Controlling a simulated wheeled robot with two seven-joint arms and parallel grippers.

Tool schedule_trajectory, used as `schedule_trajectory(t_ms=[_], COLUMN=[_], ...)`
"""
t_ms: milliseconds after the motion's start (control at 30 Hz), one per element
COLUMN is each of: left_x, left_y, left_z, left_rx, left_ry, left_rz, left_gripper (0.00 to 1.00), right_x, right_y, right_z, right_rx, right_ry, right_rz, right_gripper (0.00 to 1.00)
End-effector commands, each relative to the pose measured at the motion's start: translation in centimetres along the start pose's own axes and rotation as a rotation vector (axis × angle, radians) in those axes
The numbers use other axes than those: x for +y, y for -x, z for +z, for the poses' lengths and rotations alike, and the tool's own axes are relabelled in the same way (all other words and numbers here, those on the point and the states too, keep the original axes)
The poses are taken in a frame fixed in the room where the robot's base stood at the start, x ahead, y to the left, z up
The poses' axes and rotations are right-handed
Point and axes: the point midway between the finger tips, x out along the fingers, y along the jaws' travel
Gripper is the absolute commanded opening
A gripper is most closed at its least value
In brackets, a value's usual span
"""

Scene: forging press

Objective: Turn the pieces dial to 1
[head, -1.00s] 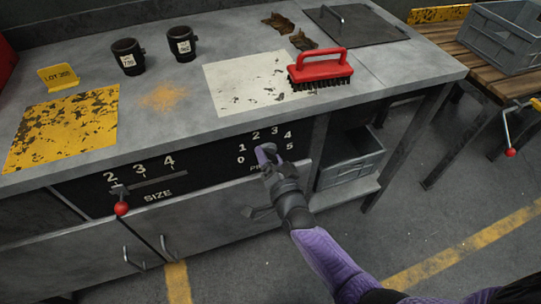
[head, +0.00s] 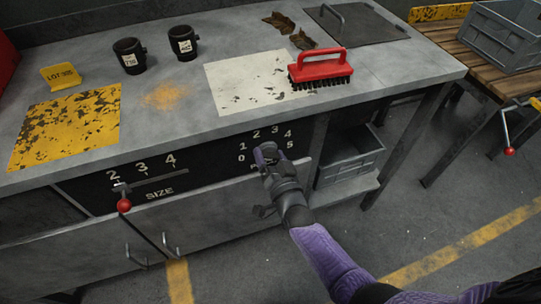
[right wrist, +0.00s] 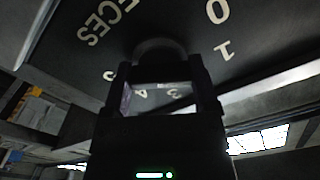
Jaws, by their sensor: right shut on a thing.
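The pieces dial sits on the black front panel (head: 210,172) under the workbench top, with white numbers 0 to 5 around it. My right gripper (head: 266,153) covers most of the dial in the head view. In the right wrist view the dark round knob of the pieces dial (right wrist: 158,46) is between the fingers of the right gripper (right wrist: 160,80), which is shut on it. The 0 and 1 show at upper right there, and part of the PIECES label at upper left. The dial's pointer is hidden, so its setting cannot be read. My left gripper is not in view.
A size slider with a red knob (head: 124,205) is left of the dial. Cabinet doors with handles (head: 170,245) are below. On the bench are a red brush (head: 320,66), two black cups and a yellow plate (head: 65,125). A grey bin (head: 348,160) is at right.

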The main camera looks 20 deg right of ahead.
Motion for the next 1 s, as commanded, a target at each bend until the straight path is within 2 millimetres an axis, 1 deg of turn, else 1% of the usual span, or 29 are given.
schedule_trajectory(t_ms=[133,167,200,267,467,567,667,800,900,1000], left_x=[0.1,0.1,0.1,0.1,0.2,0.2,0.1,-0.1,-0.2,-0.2], left_y=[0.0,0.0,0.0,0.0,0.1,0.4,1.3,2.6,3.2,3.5], left_z=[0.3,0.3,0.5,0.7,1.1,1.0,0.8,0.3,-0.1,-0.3], left_rx=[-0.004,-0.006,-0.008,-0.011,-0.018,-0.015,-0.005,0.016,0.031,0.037], left_ry=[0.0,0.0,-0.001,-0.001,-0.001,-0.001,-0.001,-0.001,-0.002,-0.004], left_rz=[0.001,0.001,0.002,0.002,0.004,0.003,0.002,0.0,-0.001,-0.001], left_gripper=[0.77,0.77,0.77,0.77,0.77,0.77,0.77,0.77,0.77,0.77], right_x=[0.1,0.1,0.1,0.1,0.0,0.0,-0.1,-0.2,-0.1,-0.1], right_y=[0.1,0.1,0.1,0.1,0.0,0.6,2.3,5.6,7.8,9.3], right_z=[0.1,0.1,0.1,0.1,0.0,-0.1,-0.3,-0.3,-0.3,-0.1], right_rx=[-0.004,-0.004,-0.003,-0.003,-0.002,-0.003,-0.003,-0.003,-0.003,-0.003], right_ry=[-0.001,-0.001,-0.001,-0.001,-0.001,-0.001,0.0,0.0,-0.001,-0.001], right_rz=[0.002,0.002,0.002,0.001,0.001,0.001,0.001,0.001,0.001,0.001], right_gripper=[0.18,0.81,0.89,1.0,1.0,1.0,1.0,1.0,1.0,1.0])
